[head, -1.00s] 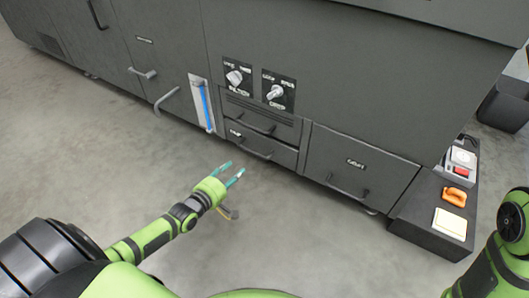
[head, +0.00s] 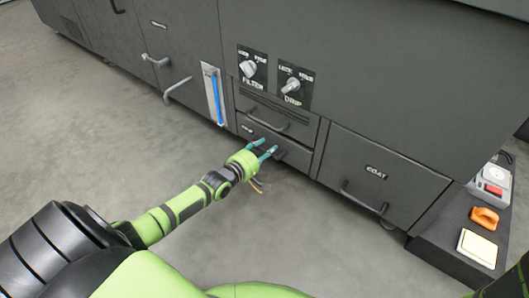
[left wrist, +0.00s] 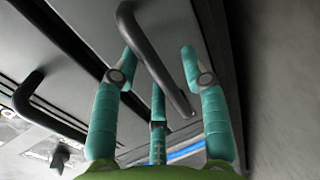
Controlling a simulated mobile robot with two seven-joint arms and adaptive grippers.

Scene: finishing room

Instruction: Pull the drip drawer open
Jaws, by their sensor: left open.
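Two shallow drawers are stacked in the dark cabinet, both shut. My left gripper (head: 266,146) is open in front of the lower drawer (head: 298,155), which has a small label too blurred to read, and hides most of its handle. In the left wrist view the open fingers (left wrist: 156,60) lie on either side of a dark bar handle (left wrist: 155,62); whether they touch it I cannot tell. The upper drawer's handle (head: 267,119) is clear. The DRIP knob (head: 292,86) sits above the drawers. My right gripper is not in view.
The FILTER knob (head: 249,68) is left of the DRIP knob. A blue-striped gauge (head: 215,98) stands left of the drawers, the COAT drawer (head: 385,150) right. The floor in front is clear.

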